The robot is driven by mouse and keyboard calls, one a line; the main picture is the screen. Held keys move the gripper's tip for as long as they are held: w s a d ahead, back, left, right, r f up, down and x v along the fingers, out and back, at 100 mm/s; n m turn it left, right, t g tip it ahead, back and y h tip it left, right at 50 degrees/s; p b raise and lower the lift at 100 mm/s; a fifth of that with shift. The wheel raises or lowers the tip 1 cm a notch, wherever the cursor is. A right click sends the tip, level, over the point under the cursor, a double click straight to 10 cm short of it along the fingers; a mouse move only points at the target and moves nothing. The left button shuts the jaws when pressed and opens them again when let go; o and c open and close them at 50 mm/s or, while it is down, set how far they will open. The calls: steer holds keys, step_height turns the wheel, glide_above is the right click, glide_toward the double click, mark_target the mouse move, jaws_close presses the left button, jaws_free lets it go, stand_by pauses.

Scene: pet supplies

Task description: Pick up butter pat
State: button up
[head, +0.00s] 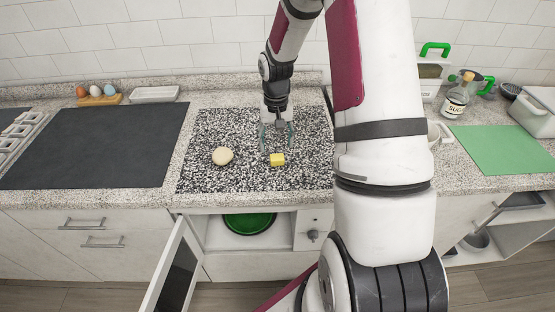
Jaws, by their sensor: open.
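The butter pat is a small yellow block (277,160) on the black-and-white speckled board in the middle of the counter. My gripper (277,149) points down just above and behind it, its fingers open on either side. The fingertips are small in the head view, and I cannot tell whether they reach down to the butter's height. Nothing shows between the fingers except perhaps the butter's edge.
A round beige ball (222,156) lies left of the butter. A dark mat (95,145) covers the left counter. A green board (490,150) and a bottle (457,98) are at right. A cabinet door (172,272) hangs open below, beside a green bowl (249,223).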

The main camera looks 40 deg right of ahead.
mark_target(277, 156)
steer(key=f, duration=0.3)
steer(key=f+p, duration=0.1)
steer(key=shift+s+a+f, duration=0.1)
steer(key=shift+s+f, duration=0.15)
steer(key=shift+f, duration=0.15)
steer(key=c, duration=0.9)
